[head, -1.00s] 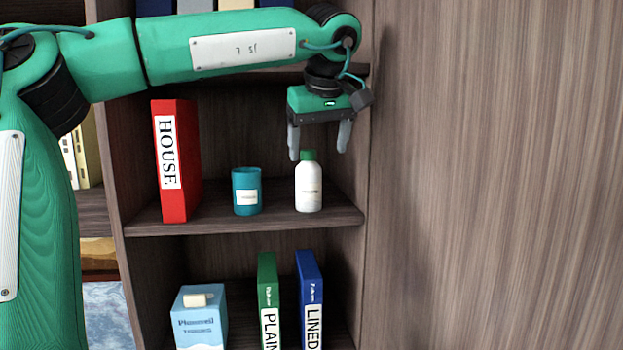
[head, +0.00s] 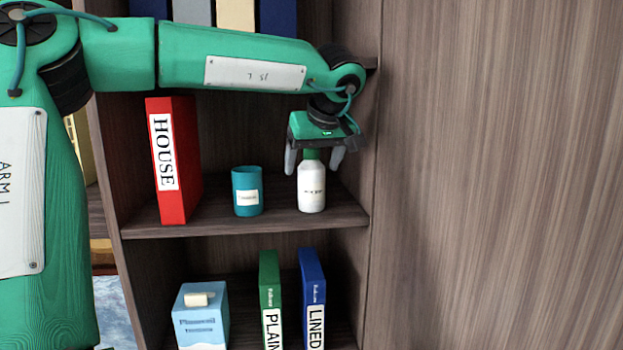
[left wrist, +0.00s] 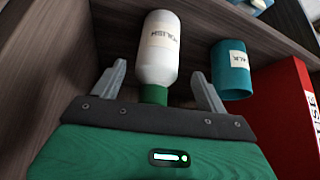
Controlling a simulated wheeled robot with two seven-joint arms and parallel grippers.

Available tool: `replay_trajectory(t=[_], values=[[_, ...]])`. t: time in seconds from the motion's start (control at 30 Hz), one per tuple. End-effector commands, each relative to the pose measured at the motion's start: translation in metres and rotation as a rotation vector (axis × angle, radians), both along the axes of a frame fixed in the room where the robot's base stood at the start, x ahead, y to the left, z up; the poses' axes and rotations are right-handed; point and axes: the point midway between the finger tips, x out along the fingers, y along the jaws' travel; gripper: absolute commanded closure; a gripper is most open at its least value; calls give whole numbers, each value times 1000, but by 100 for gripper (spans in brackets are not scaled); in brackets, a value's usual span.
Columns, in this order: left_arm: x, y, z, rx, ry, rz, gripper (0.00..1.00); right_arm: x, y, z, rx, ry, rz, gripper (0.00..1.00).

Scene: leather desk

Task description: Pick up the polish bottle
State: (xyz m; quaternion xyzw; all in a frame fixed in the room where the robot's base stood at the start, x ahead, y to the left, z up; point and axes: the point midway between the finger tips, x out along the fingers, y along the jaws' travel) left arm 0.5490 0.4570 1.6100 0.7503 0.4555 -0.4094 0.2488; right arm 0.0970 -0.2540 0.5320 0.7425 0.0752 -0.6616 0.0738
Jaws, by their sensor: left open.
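The polish bottle (head: 311,188) is white with a green cap and stands upright on the middle shelf in the head view. My left gripper (head: 313,171) is open, pointing down, with its fingers to either side of the bottle's cap and neck. In the left wrist view the bottle (left wrist: 159,50) reads "POLISH" and lies between the two open fingers of my left gripper (left wrist: 160,85). The fingers do not appear to touch it. My right gripper is not in view.
A teal cup (head: 247,193) stands left of the bottle, and a red HOUSE binder (head: 173,160) stands farther left. The cabinet's side wall is close on the right. A tissue box (head: 202,318) and two binders are on the shelf below.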

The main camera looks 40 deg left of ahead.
Motion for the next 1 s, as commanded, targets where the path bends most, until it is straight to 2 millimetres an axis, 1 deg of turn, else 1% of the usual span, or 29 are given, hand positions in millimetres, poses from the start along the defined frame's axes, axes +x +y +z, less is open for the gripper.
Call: replay_trajectory(t=[0.03, 0.13, 0.2, 0.3, 0.4, 0.6, 0.67, 0.8, 0.9, 1.0], values=[[3, 3, -1, -2, 5, 1, 25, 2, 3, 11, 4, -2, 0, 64], [8, 8, -9, -1, 6, 0, 25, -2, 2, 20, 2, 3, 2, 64], [11, 13, -18, -1, 5, 1, 25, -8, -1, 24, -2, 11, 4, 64], [13, 17, -27, -2, 3, 1, 25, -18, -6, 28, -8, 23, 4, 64], [14, 19, -31, 0, 1, 1, 25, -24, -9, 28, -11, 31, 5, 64], [14, 19, -33, -1, 1, 1, 25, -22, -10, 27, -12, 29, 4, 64], [14, 19, -32, -1, 1, 1, 35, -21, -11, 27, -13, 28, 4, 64], [14, 19, -32, -1, 1, 1, 62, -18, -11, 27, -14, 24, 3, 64], [14, 19, -32, 0, 0, 1, 79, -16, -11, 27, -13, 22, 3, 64], [14, 19, -32, 0, 0, 1, 79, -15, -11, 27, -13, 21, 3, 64]])
